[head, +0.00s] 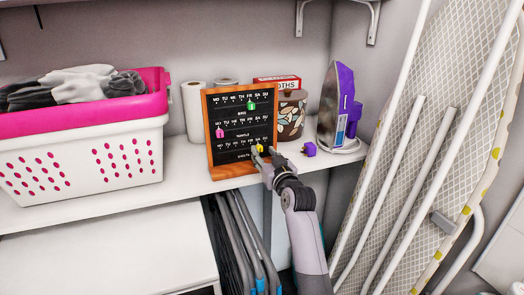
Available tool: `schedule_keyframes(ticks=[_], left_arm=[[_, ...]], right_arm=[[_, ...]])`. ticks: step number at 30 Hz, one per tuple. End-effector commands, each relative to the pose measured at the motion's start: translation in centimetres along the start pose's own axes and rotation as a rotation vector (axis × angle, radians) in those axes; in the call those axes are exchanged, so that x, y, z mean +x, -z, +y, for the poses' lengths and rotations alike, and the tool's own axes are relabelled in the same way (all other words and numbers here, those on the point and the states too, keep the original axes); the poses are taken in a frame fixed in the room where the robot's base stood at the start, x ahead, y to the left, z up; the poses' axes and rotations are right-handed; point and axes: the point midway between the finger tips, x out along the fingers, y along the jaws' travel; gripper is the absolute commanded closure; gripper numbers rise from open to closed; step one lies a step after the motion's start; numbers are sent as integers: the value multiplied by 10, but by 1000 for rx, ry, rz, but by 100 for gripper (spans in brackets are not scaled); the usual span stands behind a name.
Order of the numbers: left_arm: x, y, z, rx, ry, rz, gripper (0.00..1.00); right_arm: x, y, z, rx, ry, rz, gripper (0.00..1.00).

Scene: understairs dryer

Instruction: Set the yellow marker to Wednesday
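The black weekday board (240,112) in an orange-brown wooden frame stands upright on the shelf, with three rows of day labels. The yellow marker (260,148) is on the bottom row, towards its right end, around Saturday. A green marker (251,105) is on the top row, and a pink marker (219,132) is at the left end of the middle row. My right gripper (263,153) is at the board's lower right, its fingertips apart and close to the yellow marker. Whether they touch it cannot be told. My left gripper is out of view.
A pink-and-white laundry basket (85,150) stands left of the board. Paper rolls (194,110) and a patterned canister (291,116) are behind it. A purple block (309,149) and an iron (338,105) are to the right. An ironing board (430,140) leans at far right.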

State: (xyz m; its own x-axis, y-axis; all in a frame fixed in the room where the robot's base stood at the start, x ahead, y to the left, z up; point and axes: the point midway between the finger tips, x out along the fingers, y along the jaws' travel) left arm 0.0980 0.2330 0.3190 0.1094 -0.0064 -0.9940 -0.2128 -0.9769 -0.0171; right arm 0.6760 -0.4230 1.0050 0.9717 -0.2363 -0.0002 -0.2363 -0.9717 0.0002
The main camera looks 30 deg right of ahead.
Motion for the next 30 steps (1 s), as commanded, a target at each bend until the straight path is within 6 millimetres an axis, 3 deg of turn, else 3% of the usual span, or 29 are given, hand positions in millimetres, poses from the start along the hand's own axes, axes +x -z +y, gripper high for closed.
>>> schedule_keyframes(ticks=[6,17,30], left_arm=[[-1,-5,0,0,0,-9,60],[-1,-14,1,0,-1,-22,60],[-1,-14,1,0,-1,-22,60]], right_arm=[[20,0,0,1,0,0,63],[24,0,0,0,0,0,63],[24,0,0,0,0,-1,91]])
